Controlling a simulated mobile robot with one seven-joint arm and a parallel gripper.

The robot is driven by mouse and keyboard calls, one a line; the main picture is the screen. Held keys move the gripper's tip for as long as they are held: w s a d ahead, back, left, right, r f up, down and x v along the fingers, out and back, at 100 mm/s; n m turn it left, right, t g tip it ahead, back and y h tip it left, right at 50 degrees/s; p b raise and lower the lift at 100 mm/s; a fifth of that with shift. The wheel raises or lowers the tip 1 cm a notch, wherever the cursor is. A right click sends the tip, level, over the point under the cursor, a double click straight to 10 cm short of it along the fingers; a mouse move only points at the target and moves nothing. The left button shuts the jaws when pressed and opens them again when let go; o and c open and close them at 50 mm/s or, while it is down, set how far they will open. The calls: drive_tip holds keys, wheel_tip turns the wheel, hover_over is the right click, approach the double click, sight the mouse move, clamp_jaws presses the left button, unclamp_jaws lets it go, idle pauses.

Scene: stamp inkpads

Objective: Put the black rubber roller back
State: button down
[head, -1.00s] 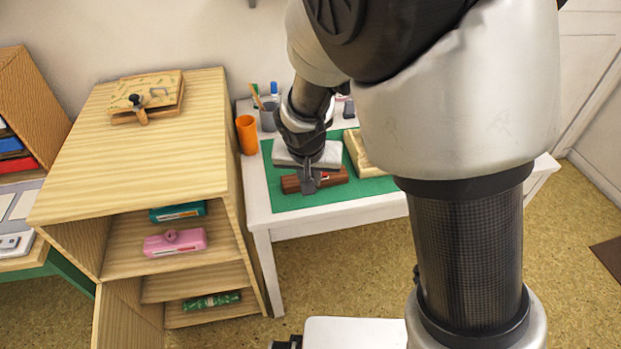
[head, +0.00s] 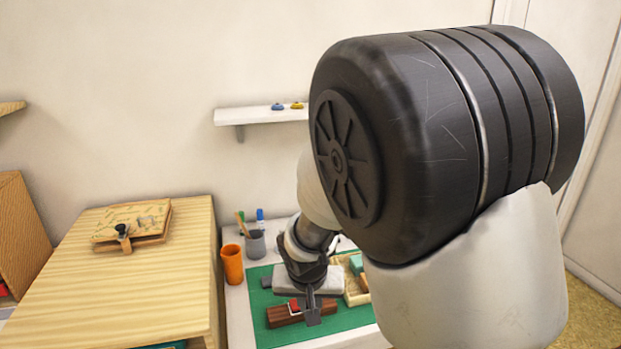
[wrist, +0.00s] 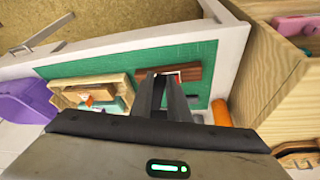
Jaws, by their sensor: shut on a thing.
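My gripper (head: 312,311) is low over the green mat (head: 345,319), at a brown wooden block (head: 279,317). In the wrist view its fingers (wrist: 168,82) point at the block (wrist: 189,74). A small red piece with a pale edge (head: 294,306) shows right beside the fingertips. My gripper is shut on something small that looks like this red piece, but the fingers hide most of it. I cannot pick out the black rubber roller for certain. A black knob-like piece (head: 122,230) with a short wooden stub lies on the wooden cabinet's flat board.
An orange cup (head: 232,264) and a grey pen cup (head: 255,244) stand behind the mat's left edge. A wooden tray (head: 352,297) lies right of the block. The wooden cabinet (head: 160,305) stands left of the table. A white shelf (head: 260,116) hangs on the wall.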

drive_tip(key=d+r, duration=0.3)
drive_tip(key=d, duration=0.4)
drive_tip(key=d+r, duration=0.3)
drive_tip(key=d, duration=0.5)
wheel_tip(320, 180, up, 10)
drive_tip(key=w+p, duration=0.1)
drive_tip(key=p, duration=1.3)
drive_tip(key=s+f, duration=0.4)
drive_tip(key=f, duration=0.1)
drive_tip(key=shift+a+f+n, duration=0.25)
drive_tip(key=shift+n, duration=0.05)
